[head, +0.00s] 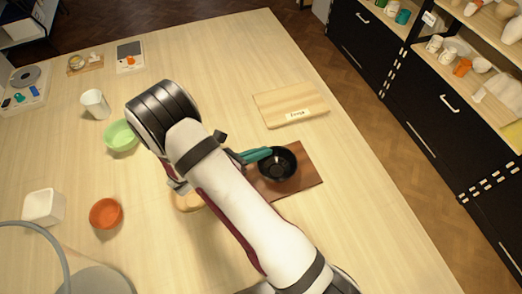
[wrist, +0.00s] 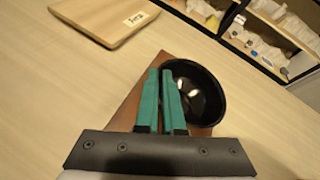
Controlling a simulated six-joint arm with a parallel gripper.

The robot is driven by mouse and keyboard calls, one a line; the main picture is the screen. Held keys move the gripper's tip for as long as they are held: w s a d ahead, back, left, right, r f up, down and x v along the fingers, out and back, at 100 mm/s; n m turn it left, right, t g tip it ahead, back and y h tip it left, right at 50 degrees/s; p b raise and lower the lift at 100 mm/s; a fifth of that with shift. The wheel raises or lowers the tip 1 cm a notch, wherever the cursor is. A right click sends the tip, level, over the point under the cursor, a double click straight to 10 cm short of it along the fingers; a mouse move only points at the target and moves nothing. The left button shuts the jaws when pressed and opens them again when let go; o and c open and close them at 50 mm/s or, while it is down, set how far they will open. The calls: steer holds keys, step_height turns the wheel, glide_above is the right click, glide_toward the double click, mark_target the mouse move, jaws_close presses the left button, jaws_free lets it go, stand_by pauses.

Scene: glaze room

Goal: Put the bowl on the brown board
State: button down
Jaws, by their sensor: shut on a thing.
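The black bowl (head: 279,172) is upright over the brown board (head: 309,181). My gripper (head: 267,153) has teal fingers shut on the bowl's near-left rim. In the wrist view, one finger of my gripper (wrist: 160,73) is outside the wall and the other inside the black bowl (wrist: 208,88). The bowl looks empty. The brown board (wrist: 130,112) shows beneath and to the left of it in that view. I cannot tell whether the bowl touches the board or hangs just above it. My arm hides part of the board's left side.
A pale labelled board (head: 290,102) lies just behind the brown board. A green bowl (head: 120,136), an orange bowl (head: 106,213), a white cup (head: 95,103) and a white square container (head: 43,206) stand to the left. The table right of the brown board is clear.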

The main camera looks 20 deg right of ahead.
steer(key=c, duration=1)
jaws_free()
steer(key=shift+f, duration=0.1)
steer(key=shift+c, duration=0.2)
steer(key=v, duration=1.1)
steer(key=s+d+r+m+g+y, duration=0.3)
steer(key=s+r+m+y, duration=0.15)
steer(key=s+m, duration=0.35)
steer(key=s+d+r+m+g+y, duration=0.35)
steer(key=s+r+m, duration=0.25)
steer(key=m, duration=0.4)
steer(key=s+a+r+m+t+y, duration=0.2)
steer(key=s+a+m+y, duration=0.3)
steer(key=m, duration=0.7)
steer(key=shift+s+r+t+y, duration=0.4)
steer(key=shift+s+y, duration=0.4)
steer(key=shift+s, duration=0.2)
